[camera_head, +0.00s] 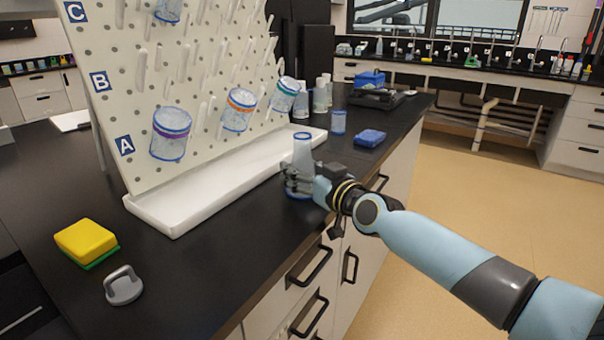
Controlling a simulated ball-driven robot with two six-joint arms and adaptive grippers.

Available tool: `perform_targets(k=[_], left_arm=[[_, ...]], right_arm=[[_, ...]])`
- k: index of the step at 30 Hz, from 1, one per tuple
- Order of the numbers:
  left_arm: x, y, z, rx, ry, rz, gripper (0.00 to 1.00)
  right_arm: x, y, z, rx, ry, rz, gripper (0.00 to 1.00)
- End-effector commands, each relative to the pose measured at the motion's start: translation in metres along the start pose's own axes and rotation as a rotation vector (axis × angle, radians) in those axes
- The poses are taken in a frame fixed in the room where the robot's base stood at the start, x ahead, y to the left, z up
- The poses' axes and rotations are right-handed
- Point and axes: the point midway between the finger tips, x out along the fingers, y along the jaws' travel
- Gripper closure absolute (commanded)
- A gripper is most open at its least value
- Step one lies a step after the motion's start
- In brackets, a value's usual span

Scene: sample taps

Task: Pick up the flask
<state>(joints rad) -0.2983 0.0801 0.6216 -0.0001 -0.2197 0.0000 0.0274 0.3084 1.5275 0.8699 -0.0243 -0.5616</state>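The flask (303,152) is clear glass with a blue rim and a conical body. It stands upright near the front edge of the black counter, in front of the white drip tray. My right gripper (298,178) comes in from the right with its dark fingers around the flask's lower body, hiding part of it. The flask's base shows just below the fingers, at or very near the counter top. Whether the fingers press on the glass is too small to tell. My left gripper is not in view.
A pegboard (120,60) with hanging beakers stands behind the white tray (180,216). A yellow sponge (85,240) and a grey handled object (123,286) lie at the left front. A small beaker (338,122) and a blue box (370,138) stand behind the flask, to the right.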

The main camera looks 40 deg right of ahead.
Motion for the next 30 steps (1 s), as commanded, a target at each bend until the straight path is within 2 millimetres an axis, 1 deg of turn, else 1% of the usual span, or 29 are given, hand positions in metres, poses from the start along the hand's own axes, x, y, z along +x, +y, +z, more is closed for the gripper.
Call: perform_targets(k=[1,3,6,14,17,20,23,27,30], left_arm=[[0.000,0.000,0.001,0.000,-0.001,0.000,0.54],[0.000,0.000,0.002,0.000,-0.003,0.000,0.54],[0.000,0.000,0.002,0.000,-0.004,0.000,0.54],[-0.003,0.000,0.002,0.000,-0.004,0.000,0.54],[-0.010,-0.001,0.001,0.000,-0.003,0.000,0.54],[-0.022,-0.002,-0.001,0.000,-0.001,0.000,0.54],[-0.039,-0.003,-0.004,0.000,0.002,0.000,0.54],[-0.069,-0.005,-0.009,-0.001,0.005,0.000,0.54],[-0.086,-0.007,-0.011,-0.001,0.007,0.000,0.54]], right_arm=[[0.000,0.000,0.000,0.000,0.000,0.000,0.60],[0.000,0.000,0.000,0.000,0.000,0.000,0.69],[0.000,0.000,0.000,0.000,0.000,0.000,0.80],[-0.002,0.000,-0.002,-0.001,0.000,0.000,0.80],[-0.006,0.000,-0.008,-0.002,0.000,0.000,0.80],[-0.015,0.000,-0.017,-0.002,-0.001,0.000,0.80],[-0.033,0.000,-0.027,-0.002,-0.004,0.000,0.80],[-0.068,0.000,-0.046,-0.002,-0.004,-0.001,0.80],[-0.093,0.000,-0.057,-0.002,-0.004,-0.001,0.80]])
